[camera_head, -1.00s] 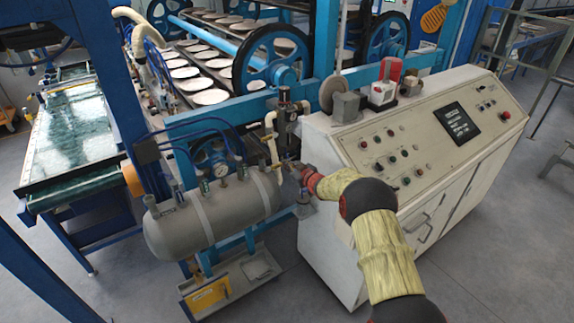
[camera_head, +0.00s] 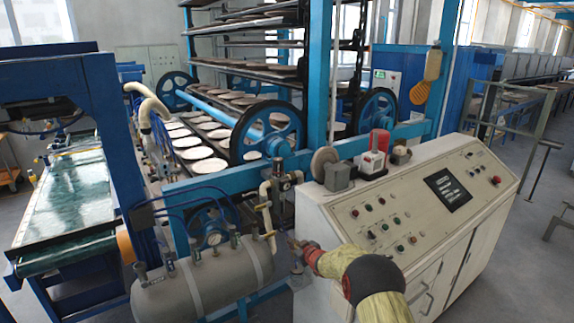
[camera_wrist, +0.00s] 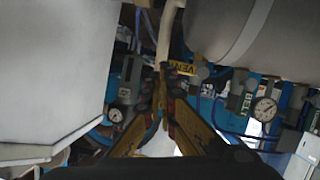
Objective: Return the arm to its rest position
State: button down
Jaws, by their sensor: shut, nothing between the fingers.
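My arm (camera_head: 383,307) reaches in from the bottom right of the head view, with pale yellow covers and dark joints. My gripper (camera_head: 293,243) is small there, between the grey tank and the console, close to the pipework. In the wrist view the fingers of my gripper (camera_wrist: 160,78) meet at their tips, shut and empty. A yellow tag marked VENT (camera_wrist: 182,68) and a pale pipe (camera_wrist: 167,30) show just beyond the tips. Whether the fingertips touch them I cannot tell.
The grey tank (camera_head: 205,285) with a gauge (camera_head: 214,238) stands left of my gripper. The cream control console (camera_head: 385,222) is close on the right. A blue dryer frame (camera_head: 215,184) with plates stands behind. Open floor (camera_head: 535,255) lies at the far right.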

jog(key=s+d+f+m+g+h, duration=0.25)
jog(key=s+d+f, duration=0.25)
jog(key=f, duration=0.4)
jog(key=s+d+r+m+g+h, duration=0.1)
jog(key=s+d+r+g+h, duration=0.1)
jog(key=s+d, duration=0.3)
jog(key=s+d+r+m+g+h, duration=0.1)
jog(key=s+d+g+h, duration=0.15)
jog(key=s, duration=0.55)
jog(key=s+d+r+m, duration=0.1)
jog(key=s+r, duration=0.9)
jog(key=s, duration=0.6)
jog(key=s+d+r+m, duration=0.1)
jog(key=s+d+r, duration=0.1)
jog(key=s+r, duration=0.8)
jog(key=s+d+r+m+y, duration=0.1)
jog(key=s+r, duration=1)
jog(key=s, duration=1.1)
jog(key=shift+d+m, duration=0.25)
jog(key=shift+m, duration=0.2)
jog(key=shift+w, duration=0.1)
